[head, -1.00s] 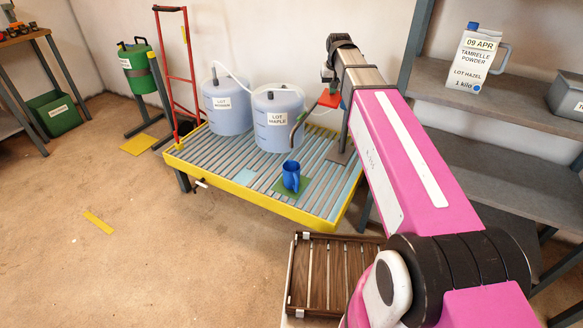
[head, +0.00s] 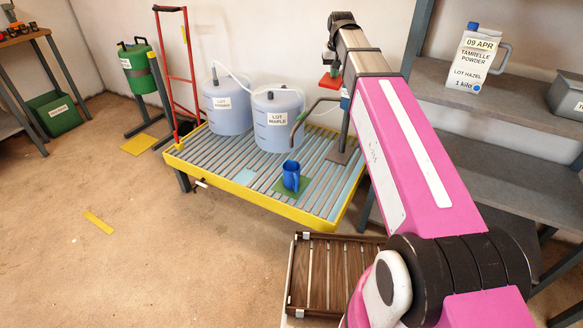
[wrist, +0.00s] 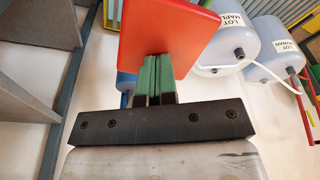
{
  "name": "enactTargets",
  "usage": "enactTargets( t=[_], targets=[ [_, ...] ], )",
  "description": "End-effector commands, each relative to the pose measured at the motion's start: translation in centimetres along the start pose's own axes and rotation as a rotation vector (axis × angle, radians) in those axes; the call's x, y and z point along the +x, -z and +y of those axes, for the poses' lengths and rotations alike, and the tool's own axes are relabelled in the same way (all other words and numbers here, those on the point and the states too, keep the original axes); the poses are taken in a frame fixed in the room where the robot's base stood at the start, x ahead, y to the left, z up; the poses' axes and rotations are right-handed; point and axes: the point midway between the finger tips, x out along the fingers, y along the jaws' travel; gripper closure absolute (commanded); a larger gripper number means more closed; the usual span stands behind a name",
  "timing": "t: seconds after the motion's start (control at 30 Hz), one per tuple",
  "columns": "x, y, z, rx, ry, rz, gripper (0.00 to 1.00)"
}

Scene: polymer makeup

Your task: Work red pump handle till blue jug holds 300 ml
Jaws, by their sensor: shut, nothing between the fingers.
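The red pump handle (head: 330,82) stands out level from the pump post (head: 345,128) on the spill tray, and its red plate (wrist: 167,35) fills the top middle of the wrist view. My gripper (head: 331,66) is just above the handle in the head view. In the wrist view its green fingers (wrist: 154,84) are together and empty, their tips at the red plate; I cannot tell whether they touch it. The blue jug (head: 291,177) stands upright on a green mat (head: 306,184), below the pump's dark spout (head: 299,123). Its contents and level are hidden.
Two translucent drums, one labelled LOT MAPLE (head: 278,130) and one behind it (head: 226,108), stand on the yellow-rimmed tray (head: 250,196), joined by a white hose. A shelf (head: 490,95) is at the right. A wooden crate (head: 322,238) is in front.

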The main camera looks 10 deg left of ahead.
Motion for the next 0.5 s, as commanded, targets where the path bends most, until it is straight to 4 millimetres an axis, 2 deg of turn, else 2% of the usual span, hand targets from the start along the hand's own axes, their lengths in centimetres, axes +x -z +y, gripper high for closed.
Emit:
enactTargets(
  t=[0.5],
  targets=[
    [-4.4,0.9,0.0,0.000,0.000,-0.001,1.00]
  ],
)
